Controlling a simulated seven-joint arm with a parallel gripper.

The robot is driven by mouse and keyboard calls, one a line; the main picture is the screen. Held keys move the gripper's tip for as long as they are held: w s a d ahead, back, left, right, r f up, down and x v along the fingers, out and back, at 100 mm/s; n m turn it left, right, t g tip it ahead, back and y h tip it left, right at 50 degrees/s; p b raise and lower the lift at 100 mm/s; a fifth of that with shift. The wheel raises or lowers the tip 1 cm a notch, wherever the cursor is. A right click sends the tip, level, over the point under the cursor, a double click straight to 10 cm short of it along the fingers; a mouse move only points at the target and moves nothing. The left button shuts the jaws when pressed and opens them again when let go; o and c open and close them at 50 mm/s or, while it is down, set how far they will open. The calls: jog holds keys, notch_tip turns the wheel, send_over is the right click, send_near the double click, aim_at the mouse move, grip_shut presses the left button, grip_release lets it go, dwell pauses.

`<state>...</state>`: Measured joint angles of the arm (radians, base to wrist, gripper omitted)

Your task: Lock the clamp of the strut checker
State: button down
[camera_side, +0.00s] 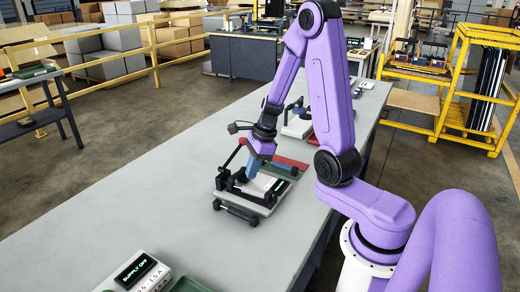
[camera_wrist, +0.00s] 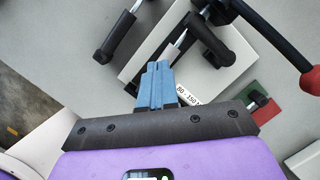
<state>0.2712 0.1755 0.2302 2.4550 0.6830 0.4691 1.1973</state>
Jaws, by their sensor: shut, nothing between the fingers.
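The strut checker (camera_side: 262,204) is a light grey device with black bars and fittings, standing on the grey table.
Red (camera_side: 291,163) and green pieces lie just behind the checker. Another device (camera_side: 297,123) stands farther back on the table. A display box (camera_side: 135,274) reading "SUPPLY OFF" sits at the front. The table left of the checker is clear.

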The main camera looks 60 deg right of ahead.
notch_tip(320, 180, up, 8)
jog(key=s, duration=0.2)
jog(key=shift+s+f, duration=0.15)
jog(key=shift+s, duration=0.05)
dwell(0.4)
jog(key=s+a+n+g, duration=0.1)
jog(key=s+a+n, duration=0.3)
jog(key=n, duration=0.6)
jog(key=s+a+n+g, duration=0.1)
jog(key=s+a+n, duration=0.1)
jog(key=a+n, duration=0.6)
jog(key=s+a+r+n+h, duration=0.1)
jog(key=s+a+n+h, duration=0.1)
jog(key=s+n, duration=1.1)
jog(key=shift+a+r+n, duration=0.3)
jog(key=shift+n, duration=3.4)
